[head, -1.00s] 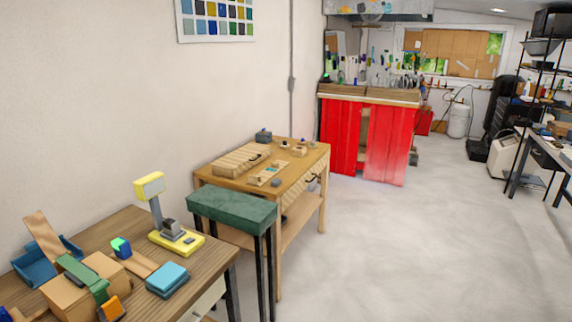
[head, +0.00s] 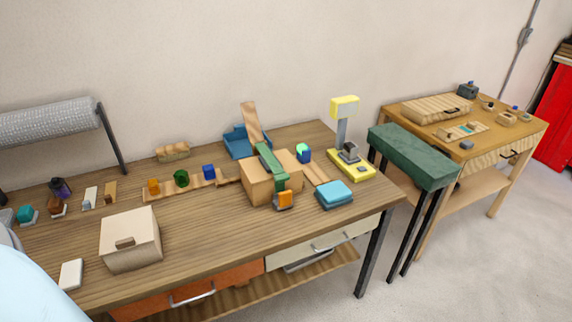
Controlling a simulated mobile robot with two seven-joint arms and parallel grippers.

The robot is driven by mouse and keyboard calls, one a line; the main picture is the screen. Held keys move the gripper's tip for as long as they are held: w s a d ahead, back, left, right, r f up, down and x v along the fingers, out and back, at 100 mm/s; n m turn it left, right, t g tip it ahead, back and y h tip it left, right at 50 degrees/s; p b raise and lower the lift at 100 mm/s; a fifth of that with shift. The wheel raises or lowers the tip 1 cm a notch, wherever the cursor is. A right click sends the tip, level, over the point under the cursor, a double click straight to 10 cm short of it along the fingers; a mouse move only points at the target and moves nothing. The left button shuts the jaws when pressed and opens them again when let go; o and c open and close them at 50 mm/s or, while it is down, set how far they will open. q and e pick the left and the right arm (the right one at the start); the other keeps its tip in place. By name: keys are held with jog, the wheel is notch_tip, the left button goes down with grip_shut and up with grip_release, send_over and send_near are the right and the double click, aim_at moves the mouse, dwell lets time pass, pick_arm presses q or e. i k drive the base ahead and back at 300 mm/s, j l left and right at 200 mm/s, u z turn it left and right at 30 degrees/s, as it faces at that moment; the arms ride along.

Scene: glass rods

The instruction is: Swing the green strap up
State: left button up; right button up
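The green strap (head: 268,160) lies over the top of a tan box (head: 257,183) on the wooden workbench and hangs down its front side. An orange piece (head: 285,199) sits at the strap's lower front end; I cannot tell whether they are joined. Neither of my grippers shows in the head view.
A blue tray (head: 237,146) with a wooden board stands behind the box. A yellow lamp-like stand (head: 344,108) and a blue stacked block (head: 334,193) are to its right. A cream box (head: 131,240) stands at the front left. Bare bench top lies before the strap.

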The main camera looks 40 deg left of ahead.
aim_at(281, 176)
jog(key=u, duration=1.1)
